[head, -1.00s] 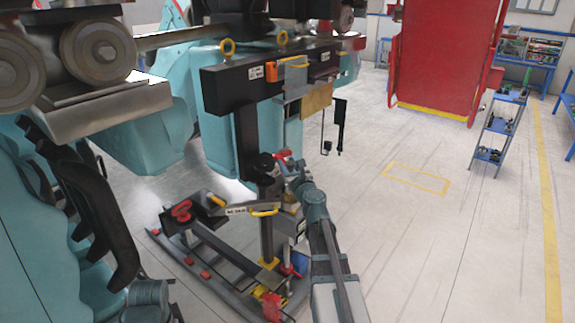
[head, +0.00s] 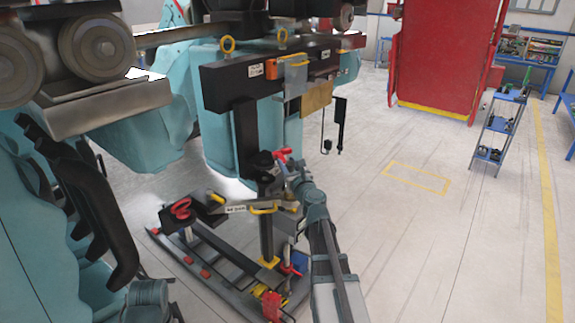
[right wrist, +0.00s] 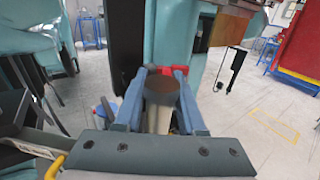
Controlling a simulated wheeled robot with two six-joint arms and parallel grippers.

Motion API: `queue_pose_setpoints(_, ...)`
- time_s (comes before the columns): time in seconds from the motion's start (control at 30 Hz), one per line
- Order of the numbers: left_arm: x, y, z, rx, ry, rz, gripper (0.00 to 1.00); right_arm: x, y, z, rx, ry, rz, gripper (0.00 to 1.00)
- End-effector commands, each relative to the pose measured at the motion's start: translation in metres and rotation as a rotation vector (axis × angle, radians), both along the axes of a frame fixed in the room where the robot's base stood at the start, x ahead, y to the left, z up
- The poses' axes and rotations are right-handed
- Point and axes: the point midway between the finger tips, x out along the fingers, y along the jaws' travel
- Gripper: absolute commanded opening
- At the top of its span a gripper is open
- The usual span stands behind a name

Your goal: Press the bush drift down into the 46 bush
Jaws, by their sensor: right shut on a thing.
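My right gripper (head: 289,178) is at the black upright post of the floor-standing fixture. In the right wrist view, its two blue-grey fingers (right wrist: 160,97) are closed around an upright cylinder with a dark brown round top and a pale body, which looks like the bush drift (right wrist: 158,120). The drift's lower end is hidden behind the gripper body. I cannot make out the 46 bush, and I cannot tell whether the drift touches it. A small white label plate (head: 236,209) on the fixture is too small to read. My left gripper is not in view.
The fixture's base frame (head: 205,262) stands on the floor with red and yellow parts. A black beam (head: 230,84) hangs behind it, beside teal train bodywork (head: 140,125). A red cabinet (head: 440,60) and a blue shelf trolley (head: 497,125) stand back right. The floor between is clear.

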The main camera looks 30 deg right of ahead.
Motion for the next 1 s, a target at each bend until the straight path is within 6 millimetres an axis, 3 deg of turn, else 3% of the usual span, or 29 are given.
queue_pose_setpoints(0.43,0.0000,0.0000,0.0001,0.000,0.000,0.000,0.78,0.0000,0.0000,0.0002,0.000,0.000,0.000,0.00)
queue_pose_setpoints(0.47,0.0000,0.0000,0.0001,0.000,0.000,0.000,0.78,0.0000,0.0000,0.0002,0.000,0.000,0.000,0.43)
queue_pose_setpoints(0.63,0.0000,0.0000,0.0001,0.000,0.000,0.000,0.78,0.0000,0.0000,0.0001,0.000,0.000,0.000,0.73)
queue_pose_setpoints(1.0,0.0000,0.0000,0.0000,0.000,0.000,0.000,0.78,-0.0014,0.0008,0.0000,0.000,0.000,0.000,0.74)
